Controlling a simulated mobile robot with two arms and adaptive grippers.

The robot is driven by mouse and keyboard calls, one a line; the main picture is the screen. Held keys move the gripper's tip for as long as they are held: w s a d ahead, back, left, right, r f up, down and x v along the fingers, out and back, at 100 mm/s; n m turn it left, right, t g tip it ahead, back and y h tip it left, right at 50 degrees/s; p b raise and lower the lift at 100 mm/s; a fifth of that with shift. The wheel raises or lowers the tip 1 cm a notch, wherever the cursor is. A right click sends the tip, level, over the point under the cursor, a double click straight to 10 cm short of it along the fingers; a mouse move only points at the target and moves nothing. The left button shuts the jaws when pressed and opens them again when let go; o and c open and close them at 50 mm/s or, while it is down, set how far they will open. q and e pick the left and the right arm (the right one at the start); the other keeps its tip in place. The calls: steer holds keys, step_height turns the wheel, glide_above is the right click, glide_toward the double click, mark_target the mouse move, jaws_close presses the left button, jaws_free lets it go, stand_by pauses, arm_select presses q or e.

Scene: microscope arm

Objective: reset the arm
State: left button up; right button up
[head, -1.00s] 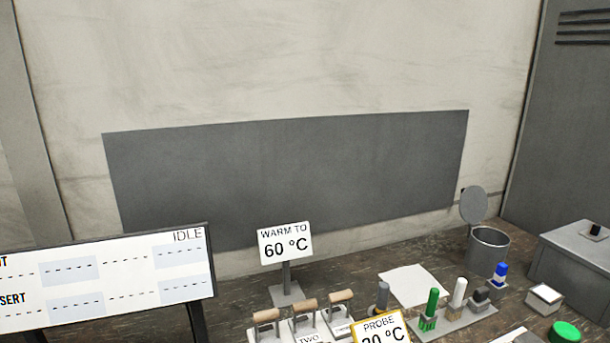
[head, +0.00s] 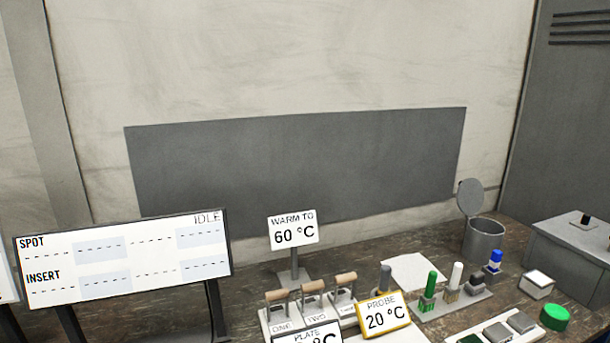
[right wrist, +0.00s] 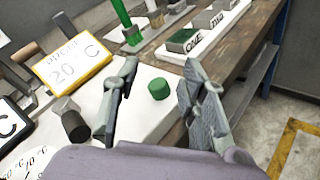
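My right gripper (right wrist: 160,95) is open in the right wrist view, its two grey fingers apart with nothing held. Beyond and between the fingers, a short green cylinder (right wrist: 158,88) stands on a white slab (right wrist: 160,75). A dark cylinder with a grey end (right wrist: 70,122) lies or leans on the slab left of the fingers. I cannot pick out a microscope arm in either view. Neither gripper shows in the head view.
A screen reading IDLE (head: 125,262) stands left. Signs show WARM TO 60 °C (head: 293,230) and PROBE 20 °C (head: 382,317). Wooden-handled levers (head: 312,288), a rack of colored pegs (head: 455,298), an open bin (head: 484,240) and a green button (head: 555,317) crowd the bench.

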steer(key=s+a+f+m+g+y, duration=0.2)
steer(key=s+a+m+g, duration=0.15)
steer(key=s+m, duration=0.45)
steer(key=s+a+f+m+g+y, duration=0.3)
steer(key=s+m+g, duration=0.1)
steer(key=s+m, duration=0.35)
steer(key=s+a+f+m+g+y, duration=0.2)
steer(key=s+a+m+g, duration=0.2)
steer(key=s+m, duration=0.35)
step_height(320, 180, down, 29)
steer(key=s+g+b, duration=0.1)
steer(key=s+b, duration=0.1)
steer(key=s, duration=0.1)
arm_select(q)
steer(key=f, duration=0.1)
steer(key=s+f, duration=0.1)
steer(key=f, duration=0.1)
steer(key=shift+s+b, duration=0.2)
steer(key=shift+b, duration=0.2)
arm_select(e)
steer(key=s+d+f+g, duration=0.1)
steer(key=s+d+f, duration=0.2)
steer(key=s+f, duration=1.3)
steer(key=shift+f+n, duration=0.25)
steer(key=shift+n, duration=0.05)
